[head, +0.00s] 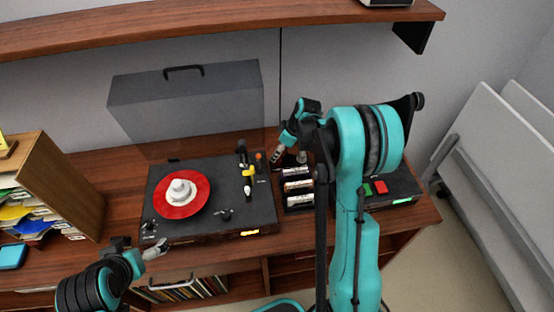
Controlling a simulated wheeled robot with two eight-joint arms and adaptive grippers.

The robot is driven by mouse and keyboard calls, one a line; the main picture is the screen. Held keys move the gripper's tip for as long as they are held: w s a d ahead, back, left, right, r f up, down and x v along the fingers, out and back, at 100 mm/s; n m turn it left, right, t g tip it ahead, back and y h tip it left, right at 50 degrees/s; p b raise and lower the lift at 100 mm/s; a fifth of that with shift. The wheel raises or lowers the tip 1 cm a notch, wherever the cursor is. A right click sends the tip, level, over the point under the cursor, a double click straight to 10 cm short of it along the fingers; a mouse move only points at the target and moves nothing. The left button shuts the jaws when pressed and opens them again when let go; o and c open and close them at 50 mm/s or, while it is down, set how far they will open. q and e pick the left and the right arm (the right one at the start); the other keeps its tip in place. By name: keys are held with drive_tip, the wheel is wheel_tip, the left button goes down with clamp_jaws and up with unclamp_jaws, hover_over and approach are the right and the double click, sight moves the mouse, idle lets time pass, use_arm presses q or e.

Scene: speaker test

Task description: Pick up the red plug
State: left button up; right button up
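A small orange-red tip (258,156) stands at the back right of the turntable, beside the tonearm; it may be the red plug, but it is too small to be sure. My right gripper (290,156) points down just to the right of it, behind the battery-like cylinders. Its two grey fingertips look apart with nothing visible between them, and it does not appear to touch the tip. My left gripper (156,249) is at the turntable's front left edge, away from the orange-red tip. Its fingers overlap in this view, so their opening is unclear.
The black turntable (226,178) carries a red record (178,209). A black tray of cylinders (298,186) sits right of it. A device with red and green buttons (400,188) stands farther right, partly behind my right arm. A wooden file rack (68,185) is at left; a shelf (220,22) hangs above.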

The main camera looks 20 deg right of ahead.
clamp_jaws()
drive_tip(key=shift+r, duration=0.1)
drive_tip(key=shift+r, duration=0.5)
drive_tip(key=s+d+r+p, duration=0.5)
drive_tip(key=s+r, duration=0.5)
drive_tip(key=shift+s+d, duration=0.15)
drive_tip(key=shift+d, duration=0.2)
